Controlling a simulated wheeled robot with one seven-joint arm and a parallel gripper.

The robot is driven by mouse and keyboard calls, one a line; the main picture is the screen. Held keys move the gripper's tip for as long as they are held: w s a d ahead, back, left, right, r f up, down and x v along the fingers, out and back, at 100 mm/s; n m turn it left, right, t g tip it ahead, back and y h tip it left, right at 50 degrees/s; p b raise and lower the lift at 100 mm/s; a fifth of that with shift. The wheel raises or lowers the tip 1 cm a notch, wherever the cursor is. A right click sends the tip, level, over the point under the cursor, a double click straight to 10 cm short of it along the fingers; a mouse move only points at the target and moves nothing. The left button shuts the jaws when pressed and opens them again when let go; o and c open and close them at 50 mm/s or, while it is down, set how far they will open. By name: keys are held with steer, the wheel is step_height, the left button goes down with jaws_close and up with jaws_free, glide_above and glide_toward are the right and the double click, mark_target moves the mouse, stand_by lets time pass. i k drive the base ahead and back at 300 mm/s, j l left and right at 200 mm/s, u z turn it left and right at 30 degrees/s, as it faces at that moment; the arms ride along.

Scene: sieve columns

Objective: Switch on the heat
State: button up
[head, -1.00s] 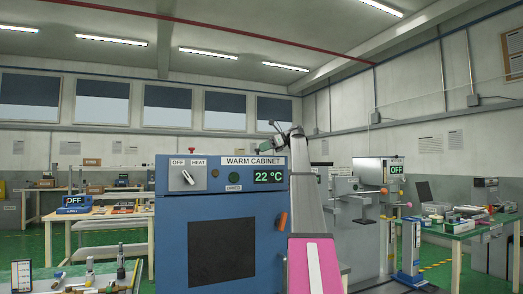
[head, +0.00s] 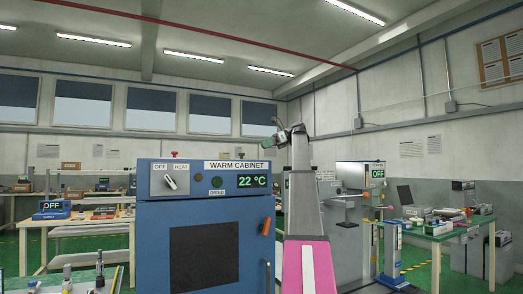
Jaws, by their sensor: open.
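The blue warm cabinet (head: 150,240) stands left of centre in the head view. Its grey panel carries a switch knob (head: 171,183) below the OFF and HEAT labels. The knob's white bar leans up-left, towards OFF. The temperature display (head: 252,181) reads 22 °C. A dark green lamp (head: 217,182) sits between knob and display and looks unlit. My gripper (head: 279,134) is at the far end of my arm, above and right of the cabinet's top right corner, apart from the knob. It is open and looks empty; its fingers are small and hard to make out.
A grey machine with an OFF display (head: 377,173) stands to the right, beside a green-topped table (head: 440,235) with clutter. Workbenches with an OFF-marked supply (head: 53,208) are at the left.

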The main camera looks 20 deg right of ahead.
mark_target(171, 184)
steer(key=k+l, duration=0.1)
steer(key=l, duration=0.35)
steer(key=k+l, duration=0.1)
steer(key=l, duration=0.4)
steer(key=k+l, duration=0.15)
steer(key=l, duration=0.3)
